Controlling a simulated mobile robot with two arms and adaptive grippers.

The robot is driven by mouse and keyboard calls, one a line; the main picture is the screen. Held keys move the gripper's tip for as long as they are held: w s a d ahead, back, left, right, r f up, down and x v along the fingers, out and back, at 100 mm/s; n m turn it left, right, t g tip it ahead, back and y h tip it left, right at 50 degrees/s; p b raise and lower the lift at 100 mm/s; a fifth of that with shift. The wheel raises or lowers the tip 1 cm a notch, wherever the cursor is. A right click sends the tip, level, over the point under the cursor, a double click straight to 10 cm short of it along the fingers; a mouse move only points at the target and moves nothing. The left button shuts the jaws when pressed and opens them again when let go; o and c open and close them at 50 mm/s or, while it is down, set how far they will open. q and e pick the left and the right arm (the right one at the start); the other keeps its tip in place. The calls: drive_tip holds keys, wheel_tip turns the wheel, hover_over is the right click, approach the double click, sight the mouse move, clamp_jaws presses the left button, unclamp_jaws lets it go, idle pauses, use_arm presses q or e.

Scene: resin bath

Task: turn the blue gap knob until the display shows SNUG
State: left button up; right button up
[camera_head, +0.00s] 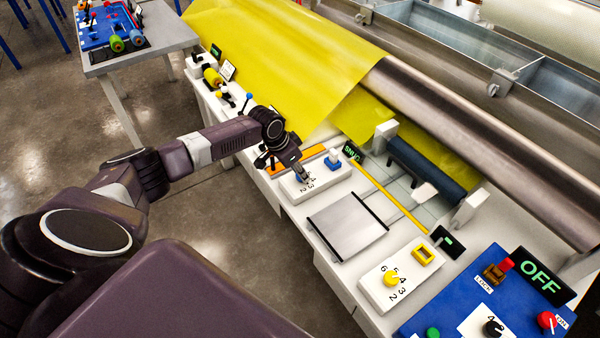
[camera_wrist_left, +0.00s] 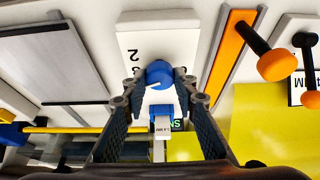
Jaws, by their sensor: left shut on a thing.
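The blue gap knob (camera_wrist_left: 160,73) sits on a white plate (camera_wrist_left: 134,40) with printed numbers. My left gripper (camera_wrist_left: 160,84) is around it in the left wrist view, one finger on each side, shut on it. In the head view my left gripper (camera_head: 301,174) reaches down onto the white plate (camera_head: 318,186) and hides most of the knob. The small dark display (camera_head: 352,151) behind the plate shows green letters, upside down, that read SNUG. In the left wrist view the display (camera_wrist_left: 177,125) is partly hidden by a finger. My right gripper is not in view.
A white and blue switch (camera_head: 332,160) stands close behind the knob. An orange bar (camera_head: 312,153) lies beside the plate. A grey metal plate (camera_head: 347,226), a yellow knob (camera_head: 391,279) and a blue panel with an OFF display (camera_head: 541,275) are to the right.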

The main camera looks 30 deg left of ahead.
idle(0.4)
use_arm(q)
drive_tip(key=o, duration=1.2)
drive_tip(key=shift+c, duration=0.2)
drive_tip(key=v, duration=1.2)
drive_tip(key=shift+f, duration=0.1)
